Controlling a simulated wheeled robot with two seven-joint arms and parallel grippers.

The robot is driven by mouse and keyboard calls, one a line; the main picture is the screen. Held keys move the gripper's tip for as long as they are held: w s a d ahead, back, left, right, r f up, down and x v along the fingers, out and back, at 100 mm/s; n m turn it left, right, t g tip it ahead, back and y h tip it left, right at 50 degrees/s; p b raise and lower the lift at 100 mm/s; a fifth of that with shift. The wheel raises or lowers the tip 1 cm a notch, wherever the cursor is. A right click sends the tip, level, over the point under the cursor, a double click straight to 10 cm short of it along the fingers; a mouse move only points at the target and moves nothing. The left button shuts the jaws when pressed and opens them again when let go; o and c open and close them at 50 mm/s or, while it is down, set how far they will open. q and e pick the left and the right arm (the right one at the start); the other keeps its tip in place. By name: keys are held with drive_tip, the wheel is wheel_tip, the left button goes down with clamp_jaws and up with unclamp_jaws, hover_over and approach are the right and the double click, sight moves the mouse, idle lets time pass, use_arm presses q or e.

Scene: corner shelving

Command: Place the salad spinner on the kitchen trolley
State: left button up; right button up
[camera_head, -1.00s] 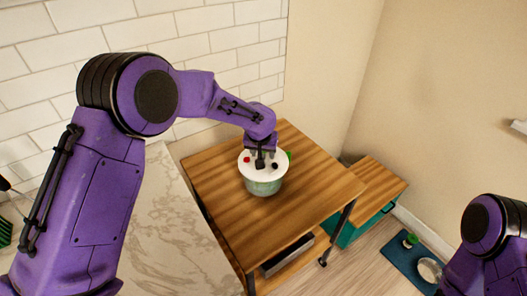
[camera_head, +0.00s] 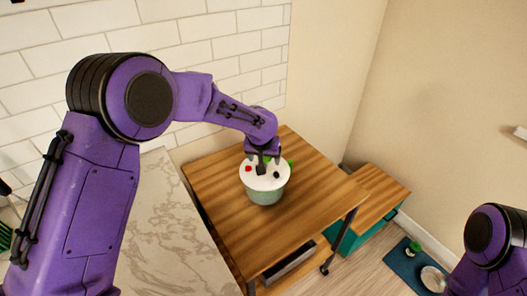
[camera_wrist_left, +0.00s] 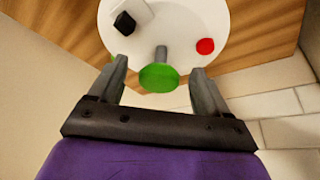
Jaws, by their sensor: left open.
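The salad spinner (camera_head: 265,191) stands upright on the wooden top of the kitchen trolley (camera_head: 220,183). It has a pale green bowl and a white lid with a red button, a black knob and a green-topped handle. My left gripper (camera_head: 263,168) is over the lid. In the left wrist view its two fingers (camera_wrist_left: 158,85) are apart, on either side of the green knob (camera_wrist_left: 159,77), with gaps on both sides. The white lid also shows there (camera_wrist_left: 185,22). My right gripper is out of view; only part of that arm shows at the lower right.
A marble counter (camera_head: 165,225) lies left of the trolley, below a white tiled wall (camera_head: 200,60). A lower wooden-topped bench with teal sides (camera_head: 375,195) stands to the right. A blue mat (camera_head: 408,265) with a plate lies on the floor. The trolley top around the spinner is mostly bare.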

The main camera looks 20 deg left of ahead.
use_arm(q)
drive_tip(key=b+v, duration=0.1)
drive_tip(key=v, duration=0.8)
drive_tip(key=shift+r, duration=0.35)
drive_tip(key=shift+s+r, duration=0.1)
drive_tip(key=shift+s, duration=0.05)
